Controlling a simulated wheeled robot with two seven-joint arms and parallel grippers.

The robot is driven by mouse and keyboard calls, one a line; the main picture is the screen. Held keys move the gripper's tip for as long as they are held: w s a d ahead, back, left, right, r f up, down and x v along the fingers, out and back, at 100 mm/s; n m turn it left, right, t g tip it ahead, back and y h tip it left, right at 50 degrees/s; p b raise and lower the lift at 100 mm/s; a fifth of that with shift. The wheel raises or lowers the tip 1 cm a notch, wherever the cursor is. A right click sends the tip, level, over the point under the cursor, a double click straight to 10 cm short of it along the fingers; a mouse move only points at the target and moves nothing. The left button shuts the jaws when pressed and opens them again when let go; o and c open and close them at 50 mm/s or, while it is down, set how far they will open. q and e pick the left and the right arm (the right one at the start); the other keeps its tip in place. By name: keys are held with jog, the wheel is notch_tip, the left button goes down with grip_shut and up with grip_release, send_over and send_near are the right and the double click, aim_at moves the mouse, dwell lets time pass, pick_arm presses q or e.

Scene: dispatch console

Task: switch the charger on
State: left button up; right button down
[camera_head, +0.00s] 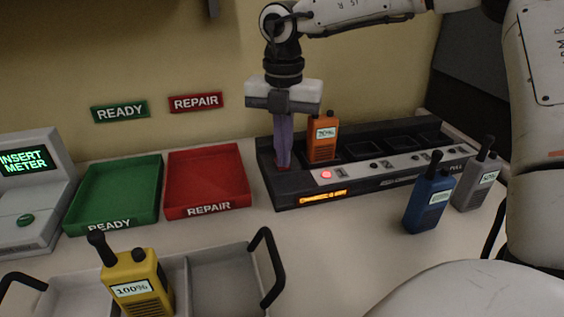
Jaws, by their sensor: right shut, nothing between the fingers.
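The charger (398,178) is a long black unit with a pale numbered strip, standing against the wall. A red light (325,174) glows at the strip's left end, and an orange display (323,197) is lit on its front. An orange radio (322,138) stands upright in the leftmost slot. My right gripper (283,164) points down with its fingers shut and empty at the charger's left end. Its tips are at a small red part (282,169), mostly hidden by them; I cannot tell whether they touch it. My left gripper is out of view.
Green (74,213) and red (245,180) trays lie left. A yellow radio (137,283) stands in a handled tray (225,256) in front.

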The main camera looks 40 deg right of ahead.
notch_tip(320, 180, up, 7)
jog(key=p, duration=0.4)
jog(key=shift+f, duration=0.15)
dwell(0.5)
dwell(0.4)
